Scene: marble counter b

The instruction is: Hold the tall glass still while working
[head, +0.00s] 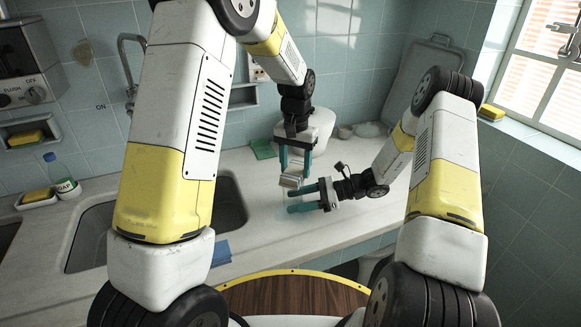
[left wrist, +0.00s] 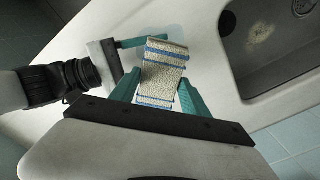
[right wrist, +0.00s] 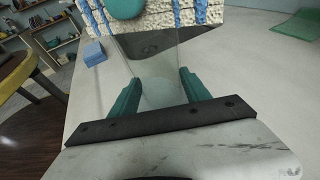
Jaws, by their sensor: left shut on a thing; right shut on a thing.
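My left gripper (head: 294,165) points down above the counter, shut on a pale, blue-striped cloth or sponge (head: 290,181). The striped piece also shows between its fingers in the left wrist view (left wrist: 162,75). My right gripper (head: 303,198) reaches in from the right, low over the counter, shut on the clear tall glass. The glass (right wrist: 160,85) shows between its fingers in the right wrist view; it is transparent and very faint in the head view. The striped piece (right wrist: 170,14) is at the glass's far end there; whether it touches or enters the glass I cannot tell.
A sink (head: 228,205) lies left of the grippers. A blue sponge (head: 221,253) sits near the counter's front edge. A green cloth (head: 263,148) lies at the back. A soap bottle (head: 64,178) stands far left. The counter (head: 350,232) right of the sink is mostly clear.

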